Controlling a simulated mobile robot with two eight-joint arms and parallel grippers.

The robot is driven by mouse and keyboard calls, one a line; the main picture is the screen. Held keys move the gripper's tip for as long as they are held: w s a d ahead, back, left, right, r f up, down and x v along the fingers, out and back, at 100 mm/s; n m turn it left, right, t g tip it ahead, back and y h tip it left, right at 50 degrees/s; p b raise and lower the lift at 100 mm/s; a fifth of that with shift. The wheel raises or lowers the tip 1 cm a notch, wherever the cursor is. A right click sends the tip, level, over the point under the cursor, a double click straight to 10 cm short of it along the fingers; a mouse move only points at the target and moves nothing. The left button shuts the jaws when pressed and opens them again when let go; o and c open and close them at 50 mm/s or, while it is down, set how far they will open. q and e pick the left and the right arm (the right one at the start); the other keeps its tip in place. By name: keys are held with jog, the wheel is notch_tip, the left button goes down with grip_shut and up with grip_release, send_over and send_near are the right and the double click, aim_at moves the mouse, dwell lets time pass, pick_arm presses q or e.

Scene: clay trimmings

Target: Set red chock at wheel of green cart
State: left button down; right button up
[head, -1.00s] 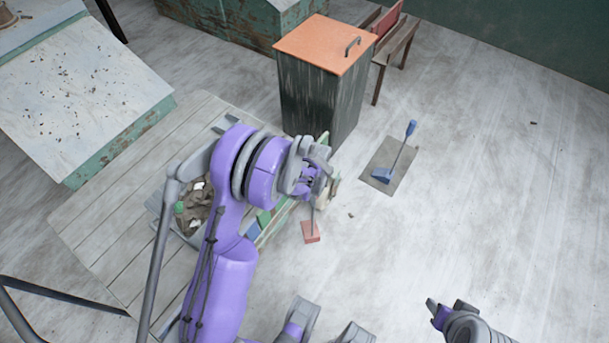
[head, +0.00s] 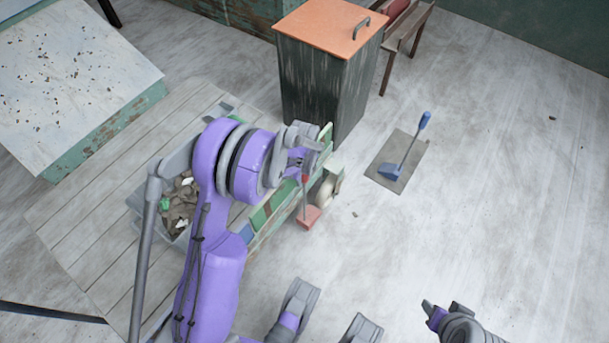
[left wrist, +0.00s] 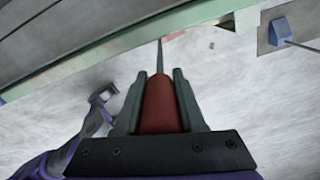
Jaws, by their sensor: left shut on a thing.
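The red chock (head: 308,218) hangs at the lower end of a thin upright rod, low by the floor. My left gripper (head: 303,163) is shut on the chock's red handle, which shows between the fingers in the left wrist view (left wrist: 160,106). The green cart (head: 262,238) is partly hidden behind my left arm. Its cream wheel (head: 326,194) is just up and right of the chock in the head view. I cannot tell whether chock and wheel touch, or whether the chock rests on the floor. My right gripper (head: 440,309) is off to the right, empty-looking; its jaw opening is unclear.
A blue chock (head: 390,172) with a long handle stands on a grey mat (head: 411,150). A dark bin (head: 318,100) with an orange lid stands behind the cart. A tub of scraps (head: 180,205) is left of my arm. Floor on the right is clear.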

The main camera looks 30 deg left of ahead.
aim_at(304, 190)
pick_arm(q)
notch_tip(304, 190, down, 8)
jog(key=b, duration=0.5)
jog(key=shift+f, duration=0.4)
dwell(0.4)
jog(key=shift+c, duration=2.2)
grip_release()
notch_tip(304, 190, up, 11)
jog(key=p, duration=0.2)
jog(key=shift+f+p, duration=0.1)
jog(key=shift+p, duration=0.25)
